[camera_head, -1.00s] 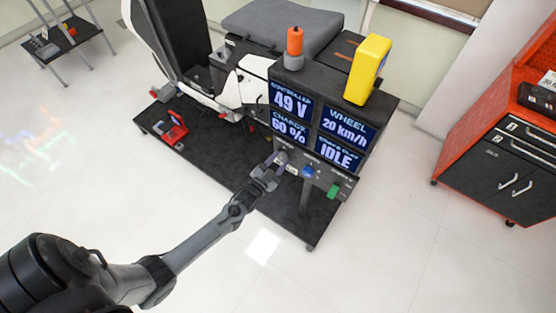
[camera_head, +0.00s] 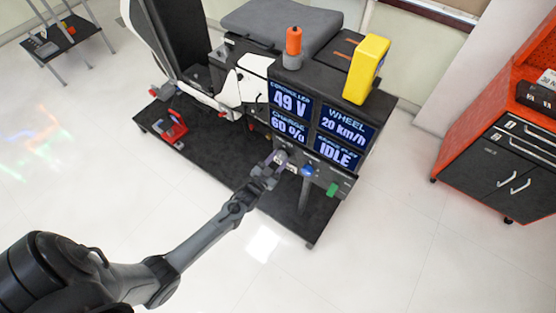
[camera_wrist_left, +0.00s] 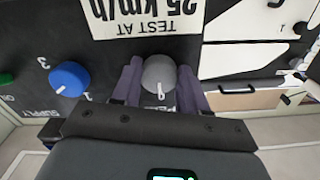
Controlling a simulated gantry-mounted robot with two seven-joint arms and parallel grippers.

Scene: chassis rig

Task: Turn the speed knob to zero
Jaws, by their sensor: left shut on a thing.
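The speed knob is a grey round knob (camera_wrist_left: 158,74) with a white pointer mark, set in a dark panel in the left wrist view. The pointer points down in that view. My left gripper (camera_head: 276,161) is at the front panel below the screens (camera_head: 288,103), with its two purple-grey fingers on either side of the grey knob, shut on it. The screens read 49 V, 60 %, 20 km/h and IDLE. In the head view the gripper mostly hides the knob. My right gripper is not in view.
A blue knob (camera_wrist_left: 69,79) and a green part (camera_wrist_left: 6,78) are beside the grey knob on the panel. A printed label (camera_wrist_left: 141,16) reads "TEST AT 25 km/h". A yellow block (camera_head: 367,69) and an orange-topped post (camera_head: 293,45) stand above the screens.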

